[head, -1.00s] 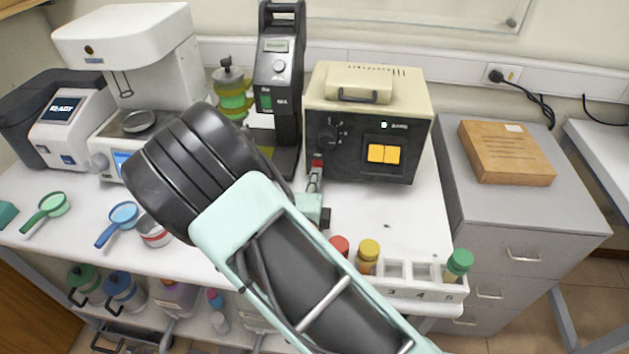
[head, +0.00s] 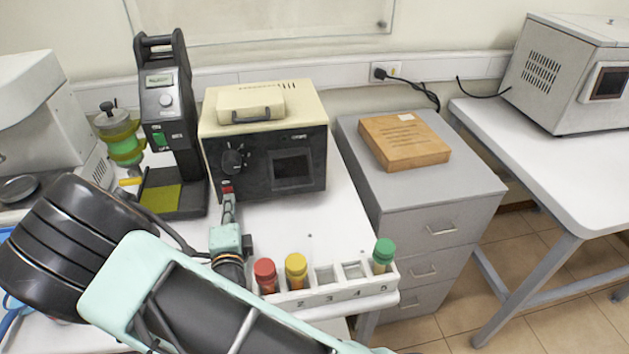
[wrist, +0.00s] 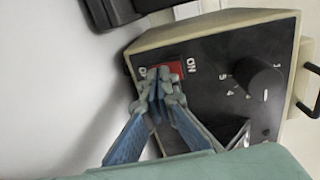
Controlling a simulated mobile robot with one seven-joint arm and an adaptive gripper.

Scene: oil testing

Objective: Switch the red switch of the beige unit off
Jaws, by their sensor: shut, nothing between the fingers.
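The beige unit (head: 211,98) stands on the white bench, with a black front panel, a round knob (head: 233,160) and a dark display (head: 292,170). Its red switch (head: 227,187) is at the lower left of the panel. In the wrist view the red switch (wrist: 171,70) lies between the marks "ON" and "O", partly hidden by my fingers. My gripper (head: 228,199) is shut and empty, its tips at the switch. It also shows in the wrist view (wrist: 158,80), where the tips overlap the switch's lower edge. The display and its indicator light look dark.
A tube rack (head: 340,307) with red, yellow and green capped tubes stands at the bench's front, right of my arm. A black stand device (head: 168,115) is left of the unit. A wooden box (head: 404,142) lies on the grey cabinet.

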